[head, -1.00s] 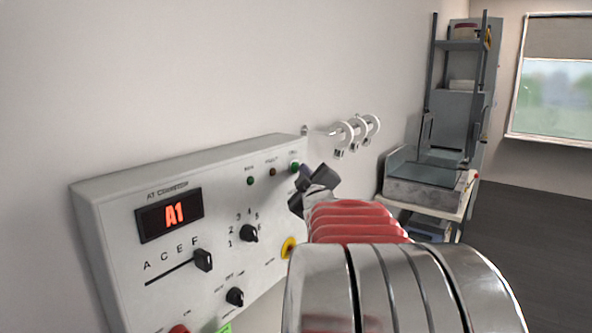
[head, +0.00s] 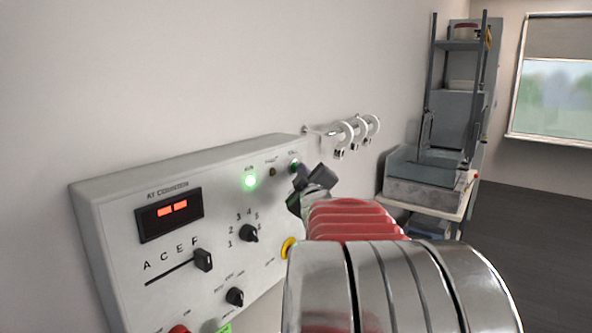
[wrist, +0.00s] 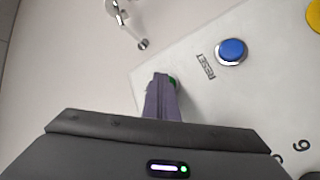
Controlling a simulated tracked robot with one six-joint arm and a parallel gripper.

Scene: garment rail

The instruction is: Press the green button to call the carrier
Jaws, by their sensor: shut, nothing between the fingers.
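The control panel (head: 110,215) is a pale grey box on the wall at the left of the head view. The green button (head: 294,165) is at the panel's upper right corner. In the wrist view the green button (wrist: 173,81) is mostly hidden behind my fingertips. My gripper (wrist: 161,80) is shut and empty, its tips at the button; I cannot tell whether they touch it. In the head view my gripper (head: 301,178) is beside the panel's right end.
A blue RESET button (wrist: 232,50) is right of my fingertips in the wrist view. A slider (head: 203,260), knobs (head: 249,233) and a yellow-ringed button (head: 289,247) are on the panel. A rail with white rings (head: 345,131) projects beyond it. A grey rack (head: 460,100) stands farther back.

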